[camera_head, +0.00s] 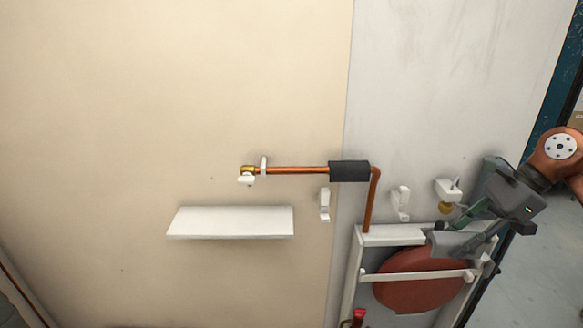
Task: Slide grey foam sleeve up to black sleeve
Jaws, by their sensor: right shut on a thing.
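A dark, nearly black sleeve (349,171) sits around the horizontal copper pipe (297,170), at its right end by the elbow. Bare copper shows along the pipe to the left of this sleeve. My right gripper (456,234) is at the right, below and to the right of the elbow, clear of the pipe. It is shut on a grey piece (453,243) that looks like the grey foam sleeve; the fingers partly hide it, so its shape is hard to tell. My left gripper is out of view.
A brass fitting (248,170) ends the pipe at left. A white shelf (230,222) is on the wall below. White wall brackets (324,204) (400,203) stand near the pipe. A white frame with a red-brown disc (412,285) lies under my right gripper. The upper wall is clear.

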